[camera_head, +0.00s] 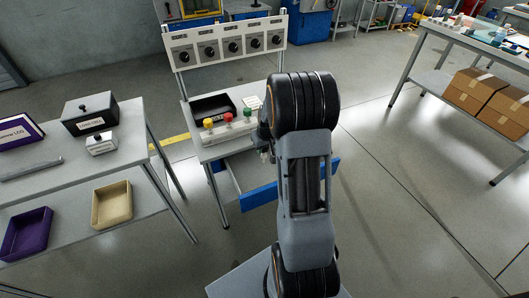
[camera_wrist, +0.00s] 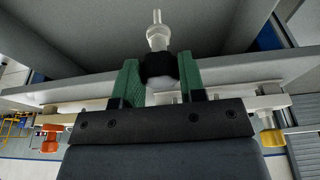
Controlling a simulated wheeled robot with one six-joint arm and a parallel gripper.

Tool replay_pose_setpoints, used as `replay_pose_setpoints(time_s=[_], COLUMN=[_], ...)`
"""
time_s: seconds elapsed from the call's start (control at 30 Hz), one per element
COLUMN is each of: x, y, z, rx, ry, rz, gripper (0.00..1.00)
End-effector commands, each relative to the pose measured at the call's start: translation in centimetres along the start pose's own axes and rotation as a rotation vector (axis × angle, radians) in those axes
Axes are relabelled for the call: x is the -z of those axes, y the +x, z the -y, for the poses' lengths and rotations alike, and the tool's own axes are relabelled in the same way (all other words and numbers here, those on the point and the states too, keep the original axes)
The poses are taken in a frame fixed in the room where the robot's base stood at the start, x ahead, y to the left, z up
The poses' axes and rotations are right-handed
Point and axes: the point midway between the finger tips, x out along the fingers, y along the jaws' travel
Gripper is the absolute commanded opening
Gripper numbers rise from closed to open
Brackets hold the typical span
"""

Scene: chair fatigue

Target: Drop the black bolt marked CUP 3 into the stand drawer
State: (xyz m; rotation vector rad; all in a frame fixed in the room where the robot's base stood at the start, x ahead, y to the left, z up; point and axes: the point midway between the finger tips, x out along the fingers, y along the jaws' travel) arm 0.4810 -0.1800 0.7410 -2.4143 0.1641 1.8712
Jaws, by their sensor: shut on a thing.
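In the wrist view my gripper (camera_wrist: 158,64) has its two green fingers closed on a black-bodied bolt (camera_wrist: 160,68). Its pale stepped shank points away from the fingers. No marking on it is readable here. In the head view the stand drawer (camera_head: 258,197) is pulled open, with its blue front out below the stand top. Part of the drawer is hidden behind my arm. My gripper is mostly hidden behind my arm in the head view, close to the stand's right side and roughly above the drawer. I cannot tell its exact height.
The stand top holds a black tray (camera_head: 213,108) and a rack with yellow, red and green knobs (camera_head: 230,130). A dial panel (camera_head: 230,43) rises behind. A left bench (camera_head: 65,170) carries boxes and bins. A table with cartons (camera_head: 495,98) stands right, with clear floor between.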

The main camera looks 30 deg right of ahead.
Motion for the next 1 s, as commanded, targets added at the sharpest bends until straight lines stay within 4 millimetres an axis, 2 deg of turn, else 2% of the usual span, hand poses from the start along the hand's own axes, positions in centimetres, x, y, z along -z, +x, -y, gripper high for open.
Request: replay_pose_setpoints(time_s=[0.1,0.2,1.0], x=[-0.6,-0.8,-1.1], y=[1.8,2.7,3.9], z=[0.0,0.0,0.0], rx=[0.001,0.001,0.000], ry=[0.001,0.001,0.000], rz=[0.004,0.003,0.001], gripper=[0.17,0.17,0.17])
